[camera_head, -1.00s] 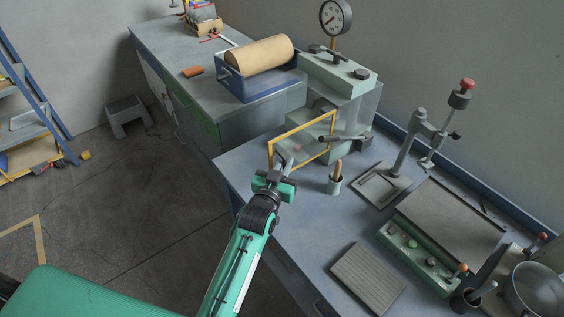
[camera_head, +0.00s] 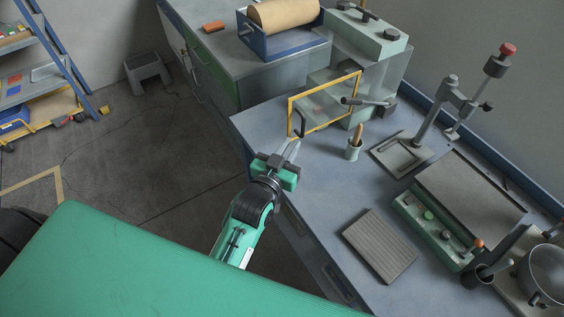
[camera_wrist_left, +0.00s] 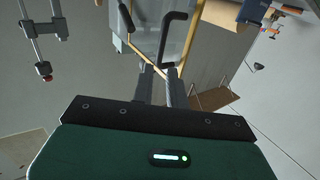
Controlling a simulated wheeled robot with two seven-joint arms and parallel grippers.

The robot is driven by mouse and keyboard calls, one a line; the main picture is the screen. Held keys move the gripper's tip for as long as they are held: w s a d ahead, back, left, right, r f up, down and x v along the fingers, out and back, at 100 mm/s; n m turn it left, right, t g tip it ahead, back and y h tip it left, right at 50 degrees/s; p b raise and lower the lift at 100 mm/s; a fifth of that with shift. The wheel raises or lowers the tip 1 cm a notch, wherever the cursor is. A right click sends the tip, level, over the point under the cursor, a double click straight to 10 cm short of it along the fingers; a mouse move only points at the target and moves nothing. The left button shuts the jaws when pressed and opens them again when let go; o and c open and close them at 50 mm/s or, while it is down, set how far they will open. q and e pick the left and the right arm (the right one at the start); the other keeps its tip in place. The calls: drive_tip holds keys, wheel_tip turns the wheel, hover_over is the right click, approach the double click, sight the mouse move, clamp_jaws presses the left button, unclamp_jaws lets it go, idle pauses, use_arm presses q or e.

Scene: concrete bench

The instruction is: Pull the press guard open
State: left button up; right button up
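The press (camera_head: 370,38) is a pale green machine at the back of the bench. Its guard (camera_head: 322,85), a clear panel in a yellow frame, reaches out to the left of the press body. A dark bar handle (camera_head: 299,125) is near the guard's free left end; in the wrist view the black handle (camera_wrist_left: 172,36) lies just beyond the fingertips. My left gripper (camera_head: 292,145) is just below the guard's lower left corner. Its two fingers are apart with nothing seen held; the wrist view shows a gap between them (camera_wrist_left: 160,78). My right gripper is not in view.
A blue roller tray (camera_head: 285,45) stands behind.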

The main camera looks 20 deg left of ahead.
use_arm(q)
drive_tip(key=s, duration=0.4)
drive_tip(key=shift+s+a+b, duration=0.2)
drive_tip(key=shift+s+b, duration=0.1)
drive_tip(key=shift+b, duration=0.1)
